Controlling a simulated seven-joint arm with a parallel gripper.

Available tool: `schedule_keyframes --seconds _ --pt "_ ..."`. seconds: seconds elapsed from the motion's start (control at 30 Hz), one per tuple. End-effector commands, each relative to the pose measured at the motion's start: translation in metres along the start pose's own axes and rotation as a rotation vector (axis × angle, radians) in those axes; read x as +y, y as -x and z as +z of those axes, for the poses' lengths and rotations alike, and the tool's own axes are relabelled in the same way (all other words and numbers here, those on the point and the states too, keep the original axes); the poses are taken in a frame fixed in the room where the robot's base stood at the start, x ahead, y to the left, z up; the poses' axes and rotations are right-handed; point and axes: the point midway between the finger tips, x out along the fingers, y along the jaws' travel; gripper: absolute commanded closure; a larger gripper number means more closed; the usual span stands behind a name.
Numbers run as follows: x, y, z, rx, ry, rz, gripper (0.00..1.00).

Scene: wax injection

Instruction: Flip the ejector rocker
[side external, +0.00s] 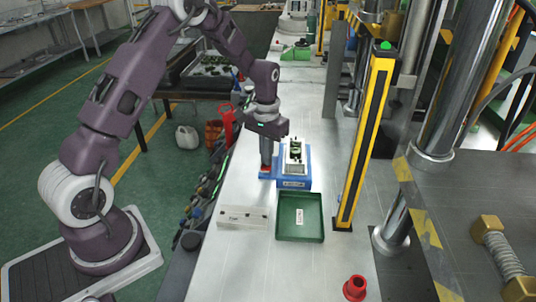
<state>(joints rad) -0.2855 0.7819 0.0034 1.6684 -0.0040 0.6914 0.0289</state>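A blue fixture (295,184) stands on the pale bench, with a white mould block carrying dark green parts (295,152) on top. My gripper (265,174) points straight down at the fixture's left side, its fingers low over the blue base. A small red patch (264,169) shows at the fingertips; it may be the ejector rocker, but the fingers hide most of it. I cannot tell whether the fingers touch it, or whether they are apart or closed.
A green tray (322,236) lies in front of the fixture, with a white labelled block (243,218) to its left. A yellow and black post (365,140) stands to the right. The bench (245,265) is clear at front left.

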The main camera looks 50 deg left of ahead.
Motion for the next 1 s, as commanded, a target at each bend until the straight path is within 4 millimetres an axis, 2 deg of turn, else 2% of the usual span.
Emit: schedule_keyframes --seconds 0.57,1.0 --pt "0.000 -0.006 -0.001 0.001 0.000 -0.001 1.00" --pt "0.000 0.040 -0.001 0.003 -0.001 -0.001 1.00"
